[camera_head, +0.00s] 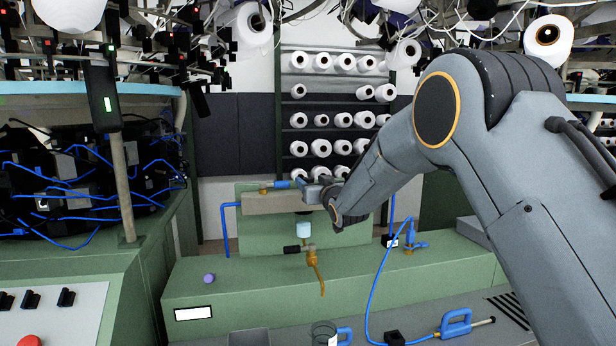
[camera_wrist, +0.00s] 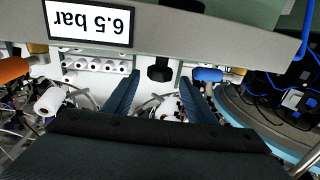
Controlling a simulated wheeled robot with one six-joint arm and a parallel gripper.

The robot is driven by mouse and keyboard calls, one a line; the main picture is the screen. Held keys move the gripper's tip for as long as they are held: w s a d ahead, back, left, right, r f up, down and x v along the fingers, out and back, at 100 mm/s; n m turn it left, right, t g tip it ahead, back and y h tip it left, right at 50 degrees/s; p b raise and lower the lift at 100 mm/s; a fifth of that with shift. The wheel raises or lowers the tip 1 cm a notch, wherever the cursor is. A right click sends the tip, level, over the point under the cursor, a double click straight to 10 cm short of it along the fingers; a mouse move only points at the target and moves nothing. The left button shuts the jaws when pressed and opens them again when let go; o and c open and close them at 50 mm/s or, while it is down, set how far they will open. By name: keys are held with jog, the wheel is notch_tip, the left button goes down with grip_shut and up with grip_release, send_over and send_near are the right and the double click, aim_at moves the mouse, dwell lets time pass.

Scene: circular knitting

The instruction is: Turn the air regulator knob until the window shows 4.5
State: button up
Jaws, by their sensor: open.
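The pressure window (camera_wrist: 88,20) appears upside down in the wrist view and reads 6.5 bar. It sits on a grey-green housing (camera_wrist: 215,35). A black knob (camera_wrist: 160,70) sticks out from the housing's edge. My gripper (camera_wrist: 158,88) is open, with its two blue fingers apart to either side of the knob's line. The fingers look clear of the knob; the exact depth between them is unclear. In the head view my gripper (camera_head: 318,188) is at the right end of the raised grey-green beam (camera_head: 270,204), partly hidden by my arm. The window's reading cannot be seen there.
A clear bowl (camera_head: 303,229) and a brass nozzle (camera_head: 316,268) stand below the beam. Yarn cones fill the rack behind. Black machine units crowd the left.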

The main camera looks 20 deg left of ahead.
aim_at(310, 180)
jog(key=shift+p+x, duration=0.6)
jog(key=shift+x, duration=1.35)
jog(key=c, duration=1)
jog(key=shift+c, duration=0.2)
